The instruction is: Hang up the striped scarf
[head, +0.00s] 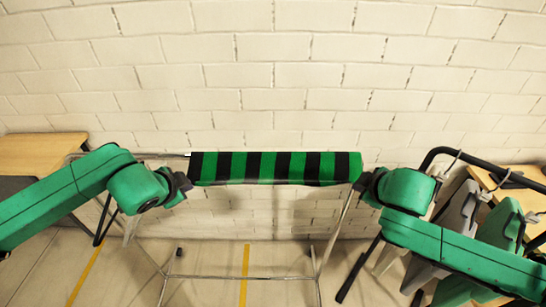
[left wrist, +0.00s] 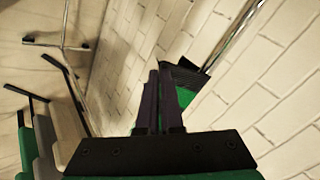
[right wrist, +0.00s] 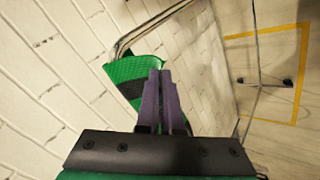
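The striped scarf (head: 275,168), green and black, is stretched out level between my two grippers in front of the brick wall. It covers most of the top rail of a chrome rack; I cannot tell whether it touches the rail. My left gripper (head: 185,184) is shut on its left end, and my right gripper (head: 364,182) is shut on its right end. Scarf parts show at the fingertips in the left wrist view (left wrist: 185,96) and right wrist view (right wrist: 125,69). The fabric between the fingers is mostly hidden.
The chrome rack (head: 240,277) stands on the floor below, its legs spread. A wooden table (head: 42,150) is at left.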

